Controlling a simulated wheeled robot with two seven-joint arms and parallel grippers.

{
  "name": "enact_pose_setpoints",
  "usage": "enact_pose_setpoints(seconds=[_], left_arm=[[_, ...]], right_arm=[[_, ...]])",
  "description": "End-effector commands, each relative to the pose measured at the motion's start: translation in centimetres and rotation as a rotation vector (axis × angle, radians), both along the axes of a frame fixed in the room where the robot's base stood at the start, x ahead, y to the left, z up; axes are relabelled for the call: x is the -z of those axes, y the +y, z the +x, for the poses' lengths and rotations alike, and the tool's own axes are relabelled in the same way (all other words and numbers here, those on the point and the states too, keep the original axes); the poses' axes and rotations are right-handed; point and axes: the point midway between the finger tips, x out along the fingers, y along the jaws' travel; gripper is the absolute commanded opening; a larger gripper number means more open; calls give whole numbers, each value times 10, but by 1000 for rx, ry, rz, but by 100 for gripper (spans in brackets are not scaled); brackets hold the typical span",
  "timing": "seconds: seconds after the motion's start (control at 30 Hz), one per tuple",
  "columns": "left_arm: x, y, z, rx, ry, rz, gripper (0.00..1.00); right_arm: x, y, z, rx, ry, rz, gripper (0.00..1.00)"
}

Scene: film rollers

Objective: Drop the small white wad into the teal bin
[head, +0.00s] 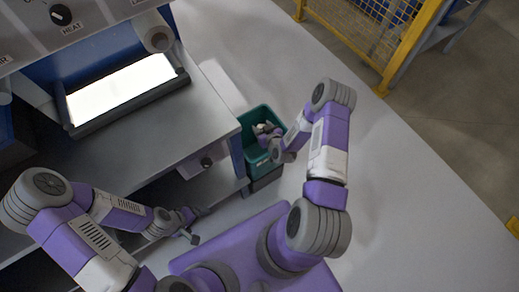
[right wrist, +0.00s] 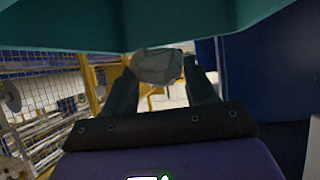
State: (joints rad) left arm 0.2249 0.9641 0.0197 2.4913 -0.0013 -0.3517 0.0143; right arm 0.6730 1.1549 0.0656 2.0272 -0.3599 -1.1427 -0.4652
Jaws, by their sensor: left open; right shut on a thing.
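The teal bin (head: 253,124) stands at the right end of the grey bench in the head view. My right gripper (head: 264,129) is at the bin's open mouth, and its fingers show against the dark inside. In the right wrist view the small white wad (right wrist: 158,66), pale and faceted, sits between the two fingertips of that shut gripper. The teal bin wall (right wrist: 100,28) fills the top of that view. In the head view the wad is small and hard to tell from the fingers. My left gripper (head: 195,226) is open and empty, low beside the bench.
The grey bench (head: 205,118) with a bright lit panel (head: 122,88) and a pale roll (head: 157,39) is at the left. A dark box (head: 264,180) is below the bin. A yellow mesh fence (head: 392,50) stands at the upper right. Floor right of my right arm is clear.

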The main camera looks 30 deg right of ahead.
Motion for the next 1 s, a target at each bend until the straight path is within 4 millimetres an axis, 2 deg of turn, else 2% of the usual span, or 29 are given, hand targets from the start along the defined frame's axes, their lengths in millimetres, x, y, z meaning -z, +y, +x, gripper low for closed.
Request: enact_pose_setpoints(seconds=[0.03, 0.2, 0.53, 0.57, 0.7, 0.73, 1.0], left_arm=[[10, 0, 0, 0, 0, 0, 98], [21, 0, 0, 0, 0, 0, 98], [22, 0, 0, 0, -1, 0, 98], [22, 0, 0, 0, -1, 0, 98], [22, 0, 0, 0, -1, 0, 98], [22, 0, 0, 0, -1, 0, 98], [22, 0, 0, 0, -1, 0, 98]], right_arm=[[12, 0, 0, 0, 0, 0, 28], [27, 0, 0, 0, -1, -1, 28], [29, 0, 0, 0, -1, -1, 28], [29, 0, 0, 0, -1, -1, 60], [29, 0, 0, 0, -1, -1, 82], [29, 0, 0, 0, -1, -1, 85], [28, 0, -1, 0, 0, -1, 85]])
